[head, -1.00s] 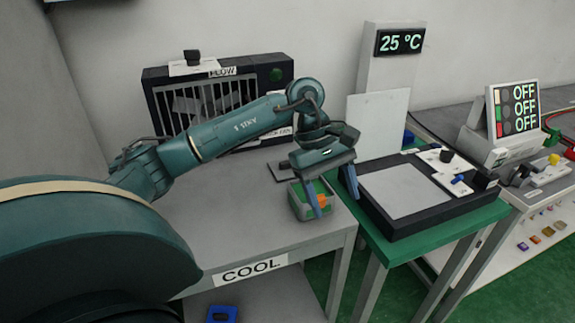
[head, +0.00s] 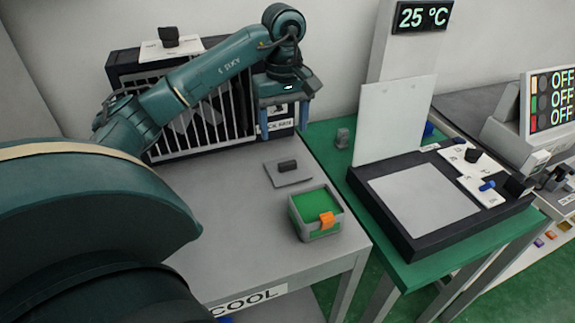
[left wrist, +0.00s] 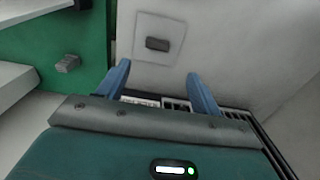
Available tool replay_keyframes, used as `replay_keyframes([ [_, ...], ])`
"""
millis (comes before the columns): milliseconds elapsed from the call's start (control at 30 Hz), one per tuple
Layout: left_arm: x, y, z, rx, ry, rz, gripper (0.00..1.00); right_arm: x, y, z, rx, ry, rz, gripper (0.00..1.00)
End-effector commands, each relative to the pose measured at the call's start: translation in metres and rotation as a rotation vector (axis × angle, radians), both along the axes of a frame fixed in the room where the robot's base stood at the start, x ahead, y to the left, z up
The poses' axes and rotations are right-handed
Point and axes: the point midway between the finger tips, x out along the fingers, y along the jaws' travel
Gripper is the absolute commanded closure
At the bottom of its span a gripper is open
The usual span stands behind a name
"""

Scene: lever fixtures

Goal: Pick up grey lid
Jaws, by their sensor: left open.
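The grey lid (head: 281,178) is a flat square plate with a dark block-shaped knob. It lies on the grey table behind the green-and-grey box. In the left wrist view the lid (left wrist: 173,32) lies just beyond the fingertips, roughly centred between them. My left gripper (head: 284,122) is open and empty, fingers down, above and behind the lid near the fan unit. Its two blue fingers also show in the left wrist view (left wrist: 158,72), apart from the lid. My right gripper is not in view.
The grey box (head: 318,233) with green inside and an orange tab stands in front of the lid. A barred fan unit (head: 200,125) stands behind. To the right, a green table (head: 400,262) bears a dark device with an upright white panel (head: 393,120). The front-left grey table is clear.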

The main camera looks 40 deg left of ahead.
Motion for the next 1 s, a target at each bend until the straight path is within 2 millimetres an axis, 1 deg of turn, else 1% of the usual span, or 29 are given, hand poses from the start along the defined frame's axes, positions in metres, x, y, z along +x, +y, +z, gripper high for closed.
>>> replay_keyframes([
  [33,-0.001,0.0,-0.013,-0.001,0.004,0.0,0.35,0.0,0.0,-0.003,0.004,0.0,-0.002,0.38],
  [100,-0.001,0.0,-0.022,0.0,0.002,0.0,0.35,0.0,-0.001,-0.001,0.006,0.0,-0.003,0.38],
  [200,0.0,0.0,-0.033,0.0,0.0,-0.001,0.35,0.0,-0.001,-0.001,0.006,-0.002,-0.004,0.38],
  [367,0.0,-0.002,-0.043,-0.001,0.0,-0.001,0.35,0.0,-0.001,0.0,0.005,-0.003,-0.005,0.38],
  [600,0.002,-0.008,-0.077,-0.001,0.002,0.0,0.35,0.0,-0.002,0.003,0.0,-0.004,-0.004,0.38],
  [700,0.002,-0.008,-0.087,0.0,-0.001,0.0,0.35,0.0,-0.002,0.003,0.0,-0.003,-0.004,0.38],
  [800,0.002,-0.007,-0.09,0.0,-0.002,0.0,0.35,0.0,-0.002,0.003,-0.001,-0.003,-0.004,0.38],
  [967,0.002,-0.007,-0.09,0.0,-0.003,-0.001,0.35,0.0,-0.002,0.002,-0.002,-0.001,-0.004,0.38],
  [1000,0.002,-0.007,-0.09,0.0,-0.002,-0.001,0.36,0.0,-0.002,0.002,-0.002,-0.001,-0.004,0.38],
])
